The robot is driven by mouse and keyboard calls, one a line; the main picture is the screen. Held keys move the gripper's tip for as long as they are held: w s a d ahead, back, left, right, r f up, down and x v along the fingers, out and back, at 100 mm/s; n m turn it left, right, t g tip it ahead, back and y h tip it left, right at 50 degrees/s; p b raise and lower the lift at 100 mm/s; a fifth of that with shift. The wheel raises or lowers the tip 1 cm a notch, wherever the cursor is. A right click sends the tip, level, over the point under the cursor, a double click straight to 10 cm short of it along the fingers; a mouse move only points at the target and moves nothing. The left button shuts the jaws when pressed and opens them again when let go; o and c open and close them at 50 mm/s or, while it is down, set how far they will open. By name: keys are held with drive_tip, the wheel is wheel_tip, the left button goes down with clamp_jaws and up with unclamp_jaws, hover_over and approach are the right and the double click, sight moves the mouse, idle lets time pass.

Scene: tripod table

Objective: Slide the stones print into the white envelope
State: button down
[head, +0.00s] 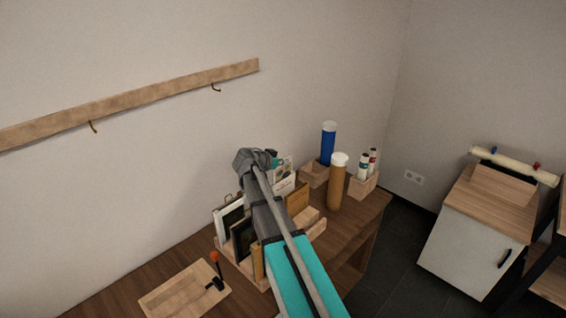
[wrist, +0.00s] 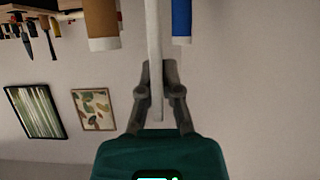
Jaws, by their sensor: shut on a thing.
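My gripper (head: 271,158) is shut on a thin pale sheet, which I take to be the stones print (head: 286,167). In the wrist view, the print (wrist: 153,40) shows edge-on as a narrow white strip between the fingertips (wrist: 158,68). In the head view it is upright above the rack, partly hidden by my gripper. The white envelope (head: 284,187) stands upright in the rack just below it, partly hidden by my arm. I cannot tell whether the print's lower edge is inside the envelope or in front of it.
The wooden rack (head: 227,262) also holds dark and white frames (head: 229,213) and a brown envelope (head: 298,199). A brown tube (head: 337,183) and a blue tube (head: 327,145) stand to the right. A wooden board (head: 180,293) with a red-knobbed tool lies at the front left.

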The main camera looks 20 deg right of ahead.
drive_tip(key=shift+f+b, duration=1.9)
drive_tip(key=shift+f, duration=0.35)
drive_tip(key=c, duration=0.7)
unclamp_jaws()
drive_tip(key=shift+r, duration=0.2)
